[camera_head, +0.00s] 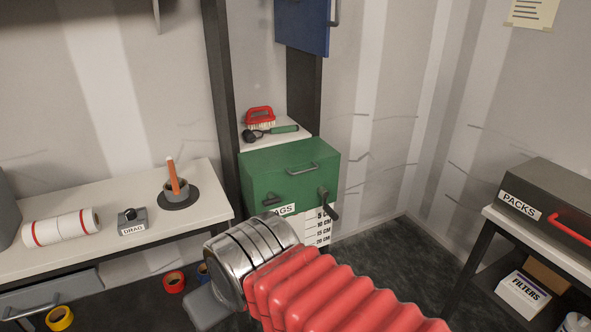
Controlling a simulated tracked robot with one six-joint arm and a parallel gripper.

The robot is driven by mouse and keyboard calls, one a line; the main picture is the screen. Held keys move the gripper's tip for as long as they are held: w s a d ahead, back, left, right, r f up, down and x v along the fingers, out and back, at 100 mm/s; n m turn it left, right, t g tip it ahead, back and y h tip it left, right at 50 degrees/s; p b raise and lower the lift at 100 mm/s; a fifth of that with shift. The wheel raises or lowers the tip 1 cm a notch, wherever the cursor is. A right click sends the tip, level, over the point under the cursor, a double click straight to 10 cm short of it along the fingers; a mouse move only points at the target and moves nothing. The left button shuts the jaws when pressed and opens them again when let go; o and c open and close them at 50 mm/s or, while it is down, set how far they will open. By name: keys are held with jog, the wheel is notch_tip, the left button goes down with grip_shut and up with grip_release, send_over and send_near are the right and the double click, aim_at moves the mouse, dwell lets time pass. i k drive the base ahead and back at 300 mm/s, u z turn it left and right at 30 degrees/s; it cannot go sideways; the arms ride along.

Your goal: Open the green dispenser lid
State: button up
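A label ending in "AGS" is on the front, partly cut off by my arm. My arm, with red bellows and a metal cylinder, crosses the lower middle in front of the dispenser. A grey part at its end, perhaps my gripper (208,306), shows low left, apart from the lid; its fingers cannot be made out.
A red brush (260,117) and a green-handled tool (270,132) lie on the shelf (294,140) above the dispenser. A blue cabinet (303,27) hangs higher. A white bench (100,213) is left, a PACKS box (549,205) right.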

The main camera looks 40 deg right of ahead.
aim_at(272, 160)
jog(key=u, duration=0.85)
jog(key=k, duration=0.95)
jog(key=z, duration=0.75)
jog(key=i, duration=1)
jog(key=z, duration=0.05)
